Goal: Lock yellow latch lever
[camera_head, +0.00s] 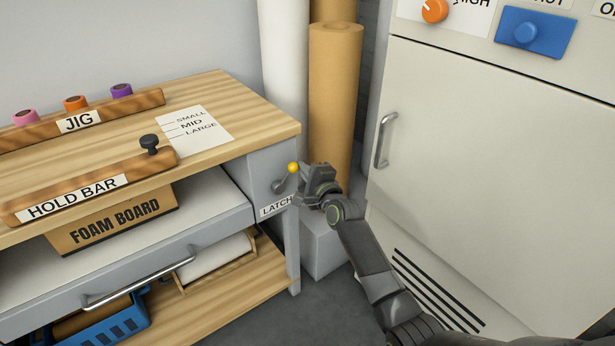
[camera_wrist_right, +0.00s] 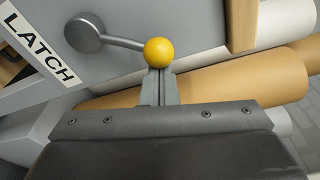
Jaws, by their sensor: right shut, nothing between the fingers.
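The latch lever is a grey arm on a round pivot with a yellow ball knob (camera_head: 293,168), on the grey side panel of the workbench above the LATCH label (camera_head: 277,206). In the head view the lever slants up and right from its pivot to the knob. In the right wrist view the knob (camera_wrist_right: 159,51) sits right at the tips of my right gripper (camera_wrist_right: 158,80), with the pivot (camera_wrist_right: 85,32) to its left. My right gripper (camera_head: 304,177) is shut with nothing between its fingers. I cannot tell whether it touches the knob. My left gripper is not in view.
The wooden workbench (camera_head: 225,90) holds a jig, a hold bar and a size card. Brown and white rolls (camera_head: 336,90) stand behind my right gripper. A beige cabinet (camera_head: 480,150) with a handle stands to the right. A grey box (camera_head: 322,245) is on the floor below.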

